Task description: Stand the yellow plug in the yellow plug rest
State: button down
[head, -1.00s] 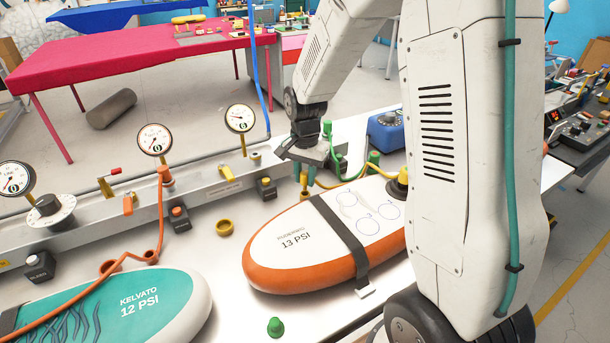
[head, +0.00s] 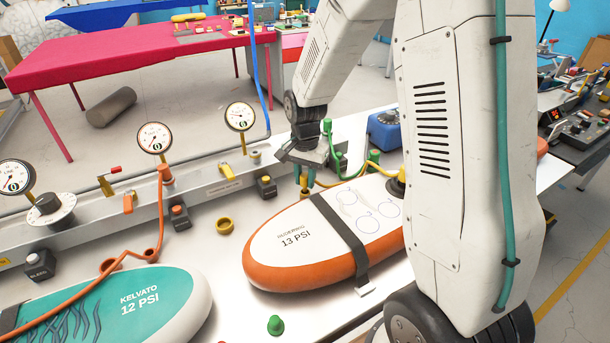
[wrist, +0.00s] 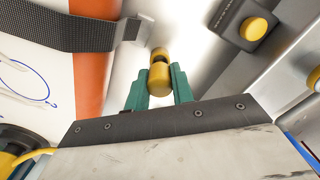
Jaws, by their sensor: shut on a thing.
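My gripper (wrist: 159,88) is shut on the yellow plug (wrist: 159,75), which sits between its green fingers in the wrist view. In the head view my gripper (head: 304,170) hangs near the far edge of the orange-rimmed board, with the yellow plug (head: 303,184) partly showing below it. The yellow plug rest (head: 225,226) looks like a small yellow ring on the white bench, left of that board and apart from my gripper. Whether the plug's lower end touches anything is unclear.
The orange-rimmed 13 PSI board (head: 290,255) lies strapped right of the rest. A teal 12 PSI board (head: 150,295) lies at lower left. A green plug (head: 275,325) stands in front. A yellow-button box (head: 266,187) and a gauge rail (head: 200,190) stand behind.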

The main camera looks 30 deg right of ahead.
aim_at(305, 175)
jog(key=shift+f, duration=0.95)
jog(key=c, duration=1.1)
grip_release()
jog(key=shift+r, duration=0.15)
notch_tip(305, 175, up, 8)
jog(key=shift+f, duration=0.2)
